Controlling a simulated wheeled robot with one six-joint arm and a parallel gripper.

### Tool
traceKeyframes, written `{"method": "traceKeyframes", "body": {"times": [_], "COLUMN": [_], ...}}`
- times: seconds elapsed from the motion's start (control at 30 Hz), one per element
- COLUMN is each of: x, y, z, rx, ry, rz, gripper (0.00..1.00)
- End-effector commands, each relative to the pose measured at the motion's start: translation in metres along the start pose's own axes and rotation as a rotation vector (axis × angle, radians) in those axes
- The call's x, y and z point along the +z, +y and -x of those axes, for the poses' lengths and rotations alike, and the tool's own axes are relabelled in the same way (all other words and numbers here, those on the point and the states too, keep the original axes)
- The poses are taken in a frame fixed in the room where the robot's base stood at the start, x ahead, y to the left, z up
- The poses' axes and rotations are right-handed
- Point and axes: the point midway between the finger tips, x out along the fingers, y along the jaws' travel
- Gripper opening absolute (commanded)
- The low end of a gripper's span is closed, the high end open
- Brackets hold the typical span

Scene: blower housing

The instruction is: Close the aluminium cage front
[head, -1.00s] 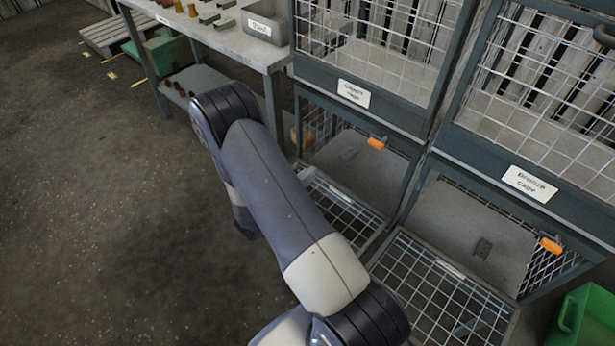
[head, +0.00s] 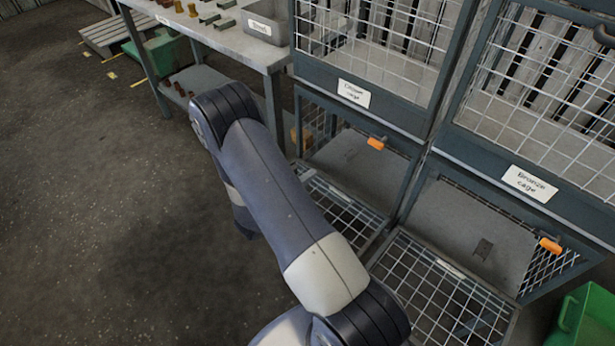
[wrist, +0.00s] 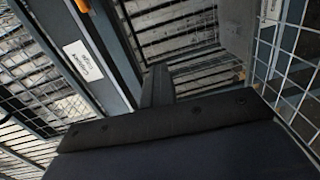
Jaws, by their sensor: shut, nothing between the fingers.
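Two mesh cage fronts lie folded down in the head view: the left lower front (head: 345,215) and the right lower front (head: 440,298). Each lower cage stands open above its front. I cannot read a label saying aluminium; a small white label on the right front is illegible. My forearm covers part of the left front, and my gripper is hidden behind my arm in the head view. In the wrist view my gripper (wrist: 157,86) is shut and empty, pointing toward slats and mesh. Whether it touches a front cannot be told.
Upper cages carry a Copper cage label (head: 354,93) and a Bronze cage label (head: 529,183). Orange latches (head: 376,143) hang at the lower openings. A workbench (head: 225,38) with parts stands at upper left, a green bin (head: 585,318) at lower right.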

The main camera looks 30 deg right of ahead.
Motion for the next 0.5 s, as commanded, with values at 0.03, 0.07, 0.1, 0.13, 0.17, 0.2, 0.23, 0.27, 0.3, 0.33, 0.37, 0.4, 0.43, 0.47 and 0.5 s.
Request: {"method": "traceKeyframes", "body": {"times": [0.03, 0.07, 0.1, 0.13, 0.17, 0.2, 0.23, 0.27, 0.3, 0.33, 0.37, 0.4, 0.43, 0.47, 0.5], "x": [0.0000, 0.0000, 0.0000, 0.0000, 0.0000, 0.0000, 0.0000, 0.0000, 0.0000, 0.0000, 0.0000, 0.0000, 0.0000, 0.0000, 0.0000], "y": [0.0000, 0.0000, 0.0000, 0.0000, 0.0000, 0.0000, 0.0000, 0.0000, 0.0000, 0.0000, 0.0000, 0.0000, 0.0000, 0.0000, 0.0000], "z": [0.0000, 0.0000, 0.0000, 0.0000, 0.0000, 0.0000, 0.0000, 0.0000, 0.0000, 0.0000, 0.0000, 0.0000, 0.0000, 0.0000, 0.0000], "rx": [0.000, 0.000, 0.000, 0.000, 0.000, 0.000, 0.000, 0.000, 0.000, 0.000, 0.000, 0.000, 0.000, 0.000, 0.000], "ry": [0.000, 0.000, 0.000, 0.000, 0.000, 0.000, 0.000, 0.000, 0.000, 0.000, 0.000, 0.000, 0.000, 0.000, 0.000], "rz": [0.000, 0.000, 0.000, 0.000, 0.000, 0.000, 0.000, 0.000, 0.000, 0.000, 0.000, 0.000, 0.000, 0.000, 0.000], "gripper": [0.00, 0.00, 0.00, 0.00, 0.00, 0.00, 0.00, 0.00, 0.00, 0.00, 0.00, 0.00, 0.00, 0.00, 0.04]}}
